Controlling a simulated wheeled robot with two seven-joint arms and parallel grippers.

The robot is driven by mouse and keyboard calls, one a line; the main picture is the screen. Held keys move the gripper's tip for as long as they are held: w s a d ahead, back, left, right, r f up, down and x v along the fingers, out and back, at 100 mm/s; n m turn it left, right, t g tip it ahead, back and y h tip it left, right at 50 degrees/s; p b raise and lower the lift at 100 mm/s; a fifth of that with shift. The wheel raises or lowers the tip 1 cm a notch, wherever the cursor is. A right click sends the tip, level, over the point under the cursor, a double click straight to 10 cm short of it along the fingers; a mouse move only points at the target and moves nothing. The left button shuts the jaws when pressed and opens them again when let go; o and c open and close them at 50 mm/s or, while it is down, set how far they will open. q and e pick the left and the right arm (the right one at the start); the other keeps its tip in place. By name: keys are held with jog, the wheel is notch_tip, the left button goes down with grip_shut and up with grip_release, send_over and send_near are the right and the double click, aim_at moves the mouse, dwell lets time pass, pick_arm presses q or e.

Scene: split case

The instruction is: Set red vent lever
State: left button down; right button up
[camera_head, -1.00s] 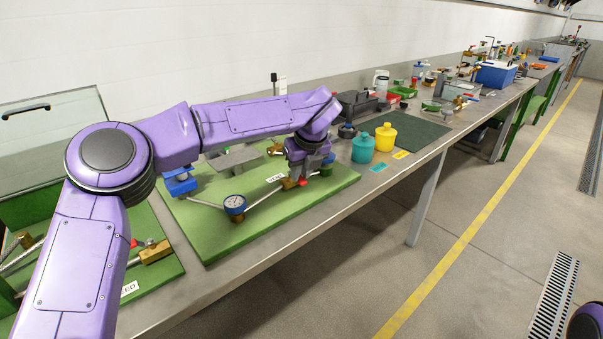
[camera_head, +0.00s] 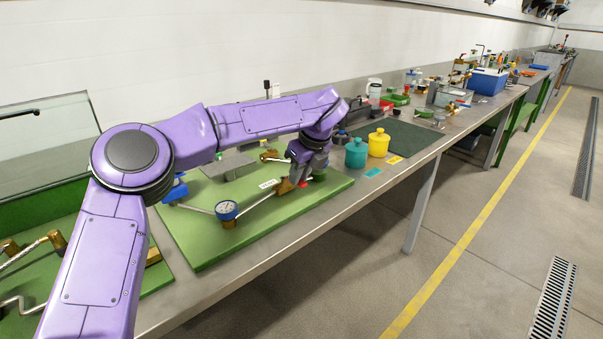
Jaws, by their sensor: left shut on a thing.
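My left gripper (camera_head: 303,182) reaches over the right part of a green board (camera_head: 225,247) on the bench. It points down beside a brass valve body (camera_head: 284,187) and is shut on the red vent lever (camera_head: 303,184). Only a small red bit of the lever shows; the fingers hide the rest, so its exact angle cannot be told. A white label (camera_head: 269,184) lies on the board left of the valve. A blue-rimmed gauge (camera_head: 227,210) stands on the pipe line to the left. My right gripper is out of view.
A teal jar (camera_head: 356,154) and a yellow jar (camera_head: 378,143) stand just right of the board, by a dark mat (camera_head: 412,137). A glass-lidded case (camera_head: 45,135) stands at the left. The bench front edge is clear.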

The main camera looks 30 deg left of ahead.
pick_arm(q)
jog(key=c, duration=1)
grip_release()
jog(key=shift+w+a+f, duration=0.1)
jog(key=shift+a+f, duration=0.05)
jog(key=v, duration=1)
jog(key=shift+r+p, duration=0.3)
jog(key=shift+p, duration=0.05)
